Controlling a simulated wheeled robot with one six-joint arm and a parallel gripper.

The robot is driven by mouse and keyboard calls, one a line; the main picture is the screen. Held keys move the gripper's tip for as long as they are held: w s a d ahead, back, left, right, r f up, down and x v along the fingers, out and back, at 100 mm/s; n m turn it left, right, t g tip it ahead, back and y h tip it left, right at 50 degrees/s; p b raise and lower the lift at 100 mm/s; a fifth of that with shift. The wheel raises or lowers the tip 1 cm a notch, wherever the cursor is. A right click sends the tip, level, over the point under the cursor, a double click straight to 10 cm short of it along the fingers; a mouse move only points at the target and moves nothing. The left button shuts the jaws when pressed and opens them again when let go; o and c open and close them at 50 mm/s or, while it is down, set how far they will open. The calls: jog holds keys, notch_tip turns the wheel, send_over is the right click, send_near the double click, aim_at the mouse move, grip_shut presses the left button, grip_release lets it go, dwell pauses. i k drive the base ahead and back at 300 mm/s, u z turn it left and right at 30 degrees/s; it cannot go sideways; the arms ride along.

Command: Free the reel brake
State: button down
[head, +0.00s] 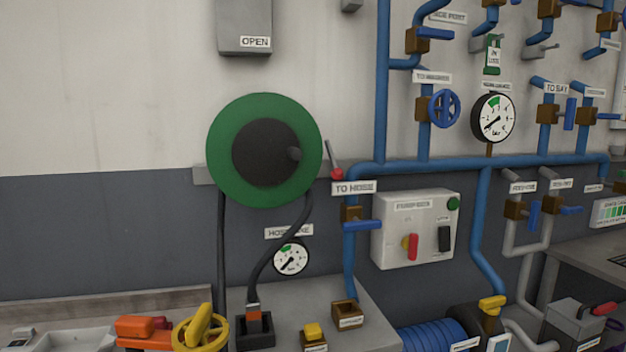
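A hose reel with a green rim (225,150) and a dark hub (262,165) is mounted on the wall left of centre. A small grey lever with a red part (336,172) stands just right of the reel's rim, tilted up and to the left. I see no label that names it as the brake. A black hose (267,262) hangs from the reel down to a dark holder (255,330) on the bench. My gripper is not in view.
Blue pipes with valves run right of the reel; one pipe (350,262) passes close to the lever. A grey control box (415,230) and a gauge (291,258) sit below. The wall left of the reel is clear.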

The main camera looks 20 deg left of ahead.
aim_at(338, 174)
jog(key=u, duration=0.2)
jog(key=i, duration=1)
jog(key=z, duration=0.05)
